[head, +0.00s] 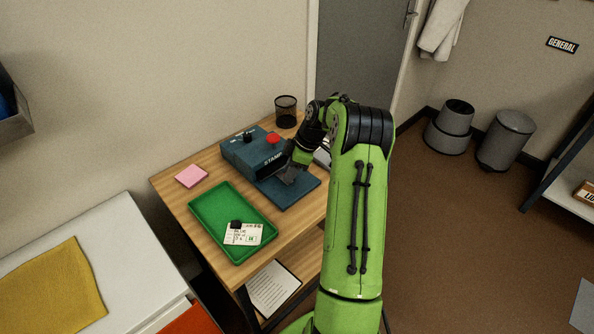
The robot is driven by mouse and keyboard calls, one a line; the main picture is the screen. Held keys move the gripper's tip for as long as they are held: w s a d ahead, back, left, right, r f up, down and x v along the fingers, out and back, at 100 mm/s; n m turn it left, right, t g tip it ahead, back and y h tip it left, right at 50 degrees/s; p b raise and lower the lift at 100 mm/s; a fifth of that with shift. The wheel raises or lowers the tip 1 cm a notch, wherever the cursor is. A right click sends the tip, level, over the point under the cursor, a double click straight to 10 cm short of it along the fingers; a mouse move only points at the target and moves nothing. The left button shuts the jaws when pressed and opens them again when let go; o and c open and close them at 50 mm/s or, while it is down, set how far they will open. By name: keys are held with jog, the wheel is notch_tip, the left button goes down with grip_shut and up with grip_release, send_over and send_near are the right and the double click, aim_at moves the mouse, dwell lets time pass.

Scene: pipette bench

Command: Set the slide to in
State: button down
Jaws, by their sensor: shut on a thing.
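A blue-grey stamp machine (243,155) marked "STAMP" stands on the wooden table, with a red button (273,138) and a small black knob (247,136) on top. A flat blue-grey plate (300,195) extends from its front toward the right. My gripper (288,175) is low over this plate, close to the machine's front face. It is shut on a part there that seems to be the slide. The fingertips and the gripped part are small and dark, partly hidden by the gripper, so the slide's position cannot be told.
A green tray (206,228) in front holds a white label card (251,236) and a small black object (236,224). A pink note pad (191,175) lies left of the machine. A black mesh cup (286,111) stands behind. My arm covers the table's right side.

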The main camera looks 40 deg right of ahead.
jog(key=shift+w+r, duration=0.1)
jog(key=shift+w, duration=0.1)
jog(key=c, duration=0.9)
grip_release()
jog(key=shift+w, duration=0.1)
jog(key=p+v, duration=0.4)
jog(key=v, duration=1.1)
jog(key=shift+s+r+p, duration=0.25)
jog(key=shift+p, duration=0.1)
jog(key=shift+d, duration=0.1)
